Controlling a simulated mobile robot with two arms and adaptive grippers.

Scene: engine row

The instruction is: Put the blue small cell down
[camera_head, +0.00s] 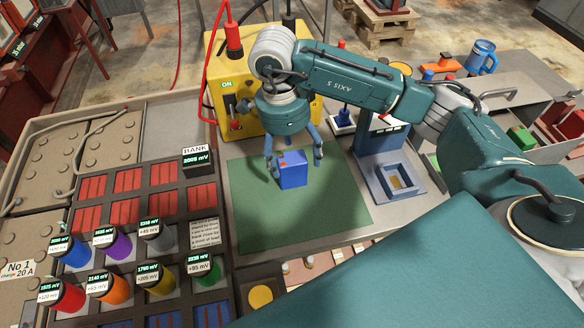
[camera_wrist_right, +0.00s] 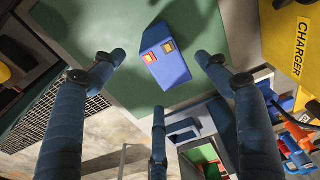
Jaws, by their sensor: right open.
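My left gripper is not in view.
A yellow charger box (camera_head: 226,72) with red leads stands behind the mat. A blue-grey square fixture (camera_head: 398,184) is to the right. A rack of several coloured cylinders (camera_head: 117,246) is at the left. The mat around the cell is clear.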

